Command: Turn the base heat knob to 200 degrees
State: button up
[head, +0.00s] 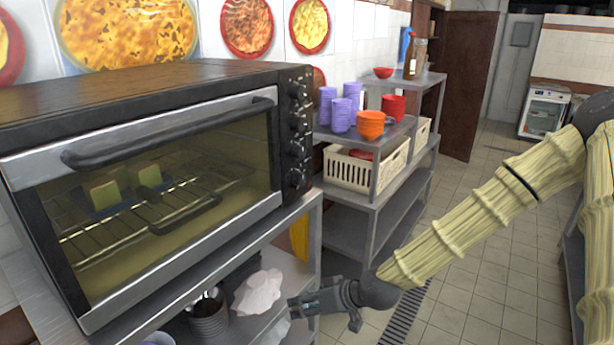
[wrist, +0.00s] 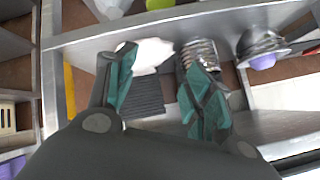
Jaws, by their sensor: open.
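A dark toaster oven (head: 180,115) with a glass door stands on a metal rack at the left of the head view. Its door is shut. A vertical column of several black knobs (head: 297,148) runs down the right side of its front panel. I cannot read their labels or settings, nor tell which one is the base heat knob. My gripper (head: 318,306) is below and to the right of the knobs, beside the lower shelf, touching none of them. In the wrist view my gripper (wrist: 160,62) is open, with nothing between its fingers. The knobs are not in the wrist view.
The lower shelf holds a crumpled white item (head: 259,292) and a metal container (head: 209,318). Another rack carries purple cups (head: 341,115), an orange cup (head: 370,125) and a cream basket (head: 346,170). The tiled floor (head: 480,250) to the right is open.

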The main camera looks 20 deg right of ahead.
jog(key=w+d+r+n+t+y+p, duration=0.1)
jog(key=w+d+r+t, duration=0.15)
jog(key=r, duration=0.85)
jog(key=w+d+r+n+t+y+p, duration=0.15)
jog(key=w+r, duration=0.25)
jog(key=r, duration=0.6)
jog(key=n+t+y+p, duration=0.2)
jog(key=n+t, duration=0.1)
send_near(303, 126)
jog(key=shift+m+h, duration=0.25)
jog(key=shift+r+p+x, duration=0.1)
jog(key=shift+p+x, duration=0.4)
jog(key=shift+x, duration=1.7)
jog(key=shift+r+p+x, duration=0.15)
jog(key=shift+p+x, duration=0.3)
jog(key=shift+x, duration=1.75)
jog(key=shift+s+a, duration=0.1)
jog(key=c, duration=1)
